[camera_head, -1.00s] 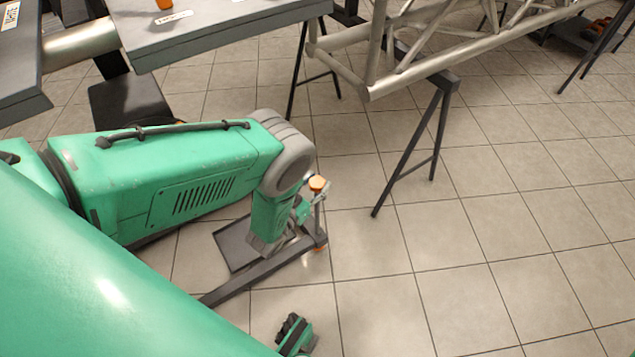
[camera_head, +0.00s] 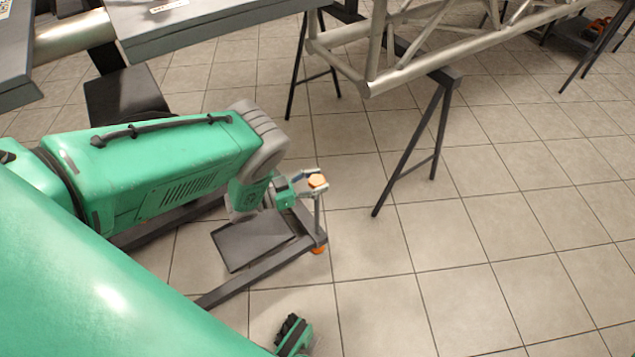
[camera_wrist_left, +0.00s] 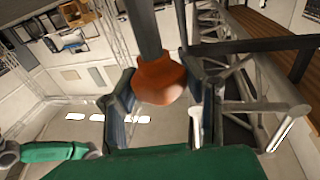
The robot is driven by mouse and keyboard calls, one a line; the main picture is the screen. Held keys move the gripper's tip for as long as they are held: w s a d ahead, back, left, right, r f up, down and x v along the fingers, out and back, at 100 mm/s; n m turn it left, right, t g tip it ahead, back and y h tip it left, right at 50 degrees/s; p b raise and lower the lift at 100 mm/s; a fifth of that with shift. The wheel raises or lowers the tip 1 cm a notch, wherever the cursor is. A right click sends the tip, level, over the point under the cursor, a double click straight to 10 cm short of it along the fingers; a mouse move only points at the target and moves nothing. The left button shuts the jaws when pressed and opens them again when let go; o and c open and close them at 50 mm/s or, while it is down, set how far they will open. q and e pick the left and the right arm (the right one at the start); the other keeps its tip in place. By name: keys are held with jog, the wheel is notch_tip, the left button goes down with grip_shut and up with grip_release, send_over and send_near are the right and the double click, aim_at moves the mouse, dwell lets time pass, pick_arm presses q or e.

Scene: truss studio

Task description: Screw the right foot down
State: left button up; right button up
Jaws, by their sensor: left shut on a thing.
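The foot (camera_head: 318,212) is an upright metal rod through the end of a dark beam (camera_head: 270,274), with an orange knob on top and an orange pad below, near the floor. My left gripper (camera_head: 314,182) reaches the orange knob (camera_head: 319,181) from the left and is shut on it. In the left wrist view the orange knob (camera_wrist_left: 160,79) sits between the two dark fingers, and its dark rod runs up out of the picture. A green and black part at the bottom edge (camera_head: 296,336) looks like my right gripper; its jaws cannot be made out.
A dark flat tray or plate (camera_head: 245,248) lies behind the beam. A metal truss (camera_head: 440,65) rests on black trestle legs (camera_head: 410,180) at the back right. A grey table (camera_head: 220,25) stands at the upper left.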

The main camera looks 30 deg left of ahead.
pick_arm(q)
jog(key=shift+m+g+h, duration=0.4)
jog(key=o, duration=1.2)
jog(key=shift+r, duration=0.25)
notch_tip(320, 180, up, 9)
jog(key=shift+r, duration=0.15)
